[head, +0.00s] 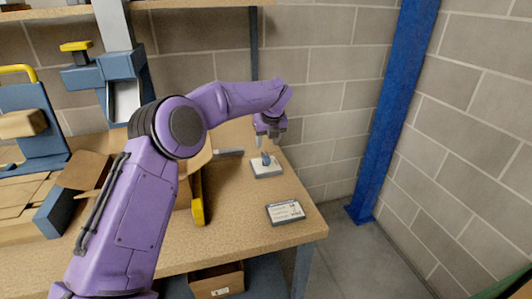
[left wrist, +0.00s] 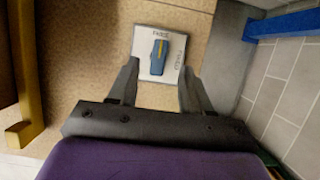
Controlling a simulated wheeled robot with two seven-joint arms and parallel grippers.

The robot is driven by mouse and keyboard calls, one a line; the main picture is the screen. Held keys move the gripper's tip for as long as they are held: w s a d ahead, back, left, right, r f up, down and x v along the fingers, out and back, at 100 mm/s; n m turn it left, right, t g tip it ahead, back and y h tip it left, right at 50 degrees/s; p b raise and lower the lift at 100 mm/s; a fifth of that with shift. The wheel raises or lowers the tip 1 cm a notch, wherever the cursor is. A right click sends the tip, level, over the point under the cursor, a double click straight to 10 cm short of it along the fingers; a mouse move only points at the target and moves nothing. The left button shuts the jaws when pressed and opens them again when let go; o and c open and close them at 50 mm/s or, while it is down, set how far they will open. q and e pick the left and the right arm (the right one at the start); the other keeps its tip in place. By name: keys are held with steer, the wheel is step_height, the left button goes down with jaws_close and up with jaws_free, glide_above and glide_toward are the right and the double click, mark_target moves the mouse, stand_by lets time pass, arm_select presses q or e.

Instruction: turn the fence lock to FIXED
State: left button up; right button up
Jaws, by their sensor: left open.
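The fence lock is a pale square plate (head: 267,172) with a blue knob (head: 265,158), near the right rear of the wooden bench. In the left wrist view the knob (left wrist: 158,60) stands upright in the picture. Its yellow stripe points to the top label, which seems to read FREE; the label on the plate's right side seems to read FIXED. My left gripper (head: 269,137) is above the lock, open and empty. Its fingers appear on either side of the knob, apart from it. My right gripper is not in view.
A label card (head: 285,211) lies near the bench's front right corner. A yellow-ended bar (head: 198,210) stands left of the lock. Cardboard (head: 84,170) and blue equipment (head: 104,72) fill the left. A blue post (head: 391,105) and block walls stand at the right.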

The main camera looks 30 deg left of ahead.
mark_target(265, 154)
arm_select(q)
steer(key=p+x, duration=0.1)
steer(key=x, duration=0.6)
steer(key=shift+c, duration=0.3)
jaws_close()
